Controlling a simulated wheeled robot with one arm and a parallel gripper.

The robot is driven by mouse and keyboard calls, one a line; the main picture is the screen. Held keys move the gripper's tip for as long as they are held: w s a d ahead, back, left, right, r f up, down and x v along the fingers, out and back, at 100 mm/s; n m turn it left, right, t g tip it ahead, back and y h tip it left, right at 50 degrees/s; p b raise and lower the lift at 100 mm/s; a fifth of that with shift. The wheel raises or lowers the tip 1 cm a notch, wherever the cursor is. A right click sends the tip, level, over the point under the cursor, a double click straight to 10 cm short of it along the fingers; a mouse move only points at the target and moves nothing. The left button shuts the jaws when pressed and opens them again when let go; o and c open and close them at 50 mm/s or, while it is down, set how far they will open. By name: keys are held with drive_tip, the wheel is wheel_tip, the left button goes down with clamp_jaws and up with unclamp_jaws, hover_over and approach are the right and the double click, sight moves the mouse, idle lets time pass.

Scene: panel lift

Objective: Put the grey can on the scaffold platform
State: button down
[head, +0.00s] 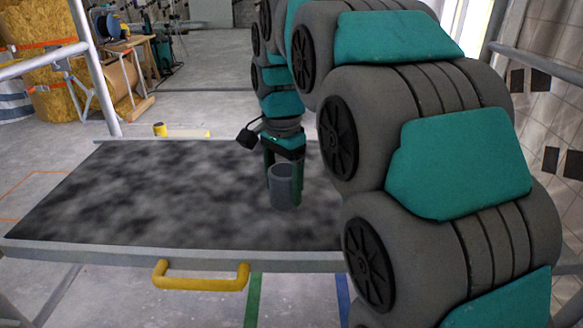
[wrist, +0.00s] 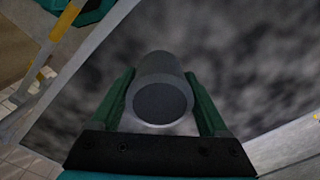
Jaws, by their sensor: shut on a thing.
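The grey can (head: 284,188) is upright between the fingers of my gripper (head: 284,172), over the right part of the scaffold platform (head: 130,200). The platform has a mottled black and grey top with a pale rim. In the wrist view the can (wrist: 160,88) sits between the two green fingers of my gripper (wrist: 161,98), which are shut on it. The platform surface (wrist: 245,60) lies below it. I cannot tell whether the can's base touches the platform.
A yellow handle (head: 200,278) is on the platform's front edge. A yellow roll (head: 159,129) and a yellow strip (head: 188,133) are near the far edge. Scaffold poles (head: 95,70) rise at the left. Much of the platform top is clear.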

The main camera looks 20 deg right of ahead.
drive_tip(key=w+d, duration=0.2)
drive_tip(key=w, duration=0.2)
drive_tip(key=w+d+f, duration=0.1)
drive_tip(key=w+d, duration=0.1)
drive_tip(key=w, duration=0.2)
drive_tip(key=w+d+p, duration=0.1)
drive_tip(key=w+d, duration=0.2)
drive_tip(key=w, duration=0.1)
drive_tip(key=shift+w+f, duration=0.15)
drive_tip(key=shift+f, duration=1.75)
drive_tip(key=shift+f, duration=0.15)
unclamp_jaws()
wheel_tip(320, 180, up, 12)
drive_tip(key=p, duration=0.2)
drive_tip(key=shift+r+p, duration=0.2)
drive_tip(key=shift+p, duration=0.1)
drive_tip(key=shift+a, duration=0.1)
